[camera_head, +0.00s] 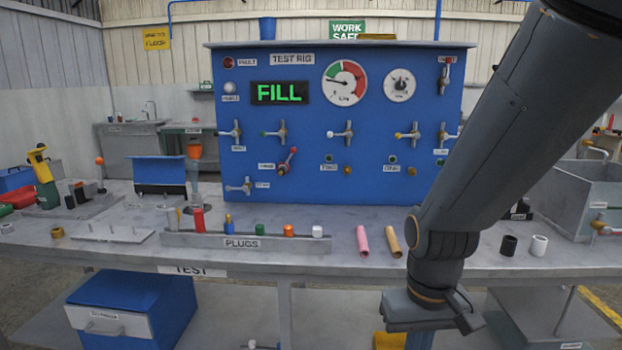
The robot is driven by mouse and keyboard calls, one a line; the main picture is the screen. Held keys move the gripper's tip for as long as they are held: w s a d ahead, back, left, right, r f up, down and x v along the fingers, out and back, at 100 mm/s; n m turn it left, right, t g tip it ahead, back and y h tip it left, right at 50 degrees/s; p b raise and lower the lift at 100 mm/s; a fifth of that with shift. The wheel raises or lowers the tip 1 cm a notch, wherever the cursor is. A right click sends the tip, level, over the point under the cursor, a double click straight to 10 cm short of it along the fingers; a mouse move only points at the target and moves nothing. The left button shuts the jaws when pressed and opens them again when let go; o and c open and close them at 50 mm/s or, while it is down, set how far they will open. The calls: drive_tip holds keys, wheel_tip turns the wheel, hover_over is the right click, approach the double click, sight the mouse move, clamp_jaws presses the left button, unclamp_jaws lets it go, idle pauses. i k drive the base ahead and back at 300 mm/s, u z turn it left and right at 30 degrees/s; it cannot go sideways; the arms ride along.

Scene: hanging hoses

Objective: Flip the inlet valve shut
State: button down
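The blue test rig panel (300,130) stands at the back of the bench and carries several lever valves. Two sit at the left, a white-tipped one (236,131) and a green-tipped one (274,133). Lower are a red-handled lever (288,160), tilted, and another valve (240,186) near the panel's bottom left. A white-tipped valve (341,133) is mid-panel; a yellow-tipped valve (408,135) is at right. A red-tipped lever (446,70) is top right. Labels are too small to tell which is the inlet. My gripper (432,311) hangs at the bench's front edge, away from the panel; its fingers are unclear.
The display (279,93) reads FILL. A plug rack (244,242) with several plugs, a pink tube (362,241) and a tan tube (393,242) are on the bench before the panel. A grey sink (580,195) is at right.

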sight(446, 80)
drive_tip(key=z, duration=0.45)
drive_tip(key=k, duration=0.6)
drive_tip(key=z, duration=1)
drive_tip(key=i, duration=0.8)
drive_tip(key=u, duration=0.55)
drive_tip(key=i, duration=0.75)
drive_tip(key=u, duration=0.7)
